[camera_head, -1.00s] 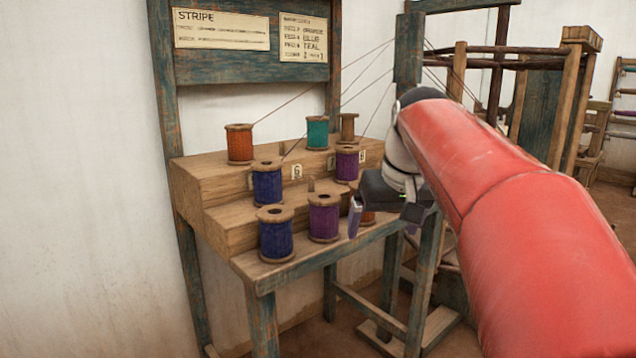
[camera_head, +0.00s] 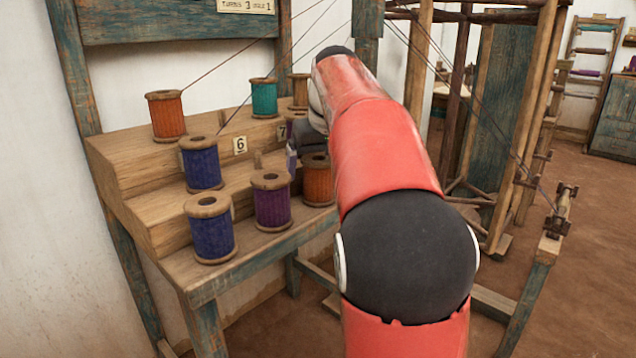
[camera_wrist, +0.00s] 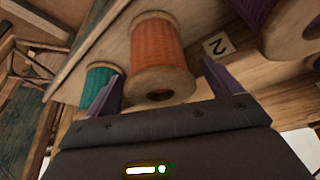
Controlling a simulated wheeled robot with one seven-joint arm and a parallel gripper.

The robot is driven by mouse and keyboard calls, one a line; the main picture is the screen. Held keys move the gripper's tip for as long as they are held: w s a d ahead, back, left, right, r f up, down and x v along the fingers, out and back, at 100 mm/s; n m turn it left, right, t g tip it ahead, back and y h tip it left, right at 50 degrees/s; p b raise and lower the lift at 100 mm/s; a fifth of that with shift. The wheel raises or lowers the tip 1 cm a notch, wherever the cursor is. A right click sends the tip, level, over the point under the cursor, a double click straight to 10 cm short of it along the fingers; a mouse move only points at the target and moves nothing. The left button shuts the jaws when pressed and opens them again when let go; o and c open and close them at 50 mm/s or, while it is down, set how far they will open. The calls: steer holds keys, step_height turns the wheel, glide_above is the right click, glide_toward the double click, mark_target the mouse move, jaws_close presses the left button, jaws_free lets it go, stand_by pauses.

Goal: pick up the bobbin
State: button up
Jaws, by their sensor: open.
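Several wooden bobbins with coloured thread stand upright on a stepped wooden rack. In the wrist view, an orange bobbin (camera_wrist: 158,50) is ahead of my gripper (camera_wrist: 158,84), between the line of its two open fingers, which hold nothing. A teal bobbin (camera_wrist: 98,80) is to its left and a purple bobbin (camera_wrist: 262,12) to its upper right. In the head view, an orange bobbin (camera_head: 318,182) stands at the right of the lowest step, partly behind my arm. My gripper (camera_head: 293,158) is there, mostly hidden by my arm. Which bobbin the task means is not shown.
A purple bobbin (camera_head: 272,203) and two blue bobbins (camera_head: 211,235) (camera_head: 203,167) stand close by on the rack (camera_head: 130,150). Another orange bobbin (camera_head: 166,117) and a teal bobbin (camera_head: 264,97) are on the top step. Threads run up to the right. Loom posts stand at right.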

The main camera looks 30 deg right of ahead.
steer(key=shift+w+f, duration=0.25)
steer(key=shift+f, duration=0.4)
steer(key=c, duration=1.1)
steer(key=shift+r, duration=0.15)
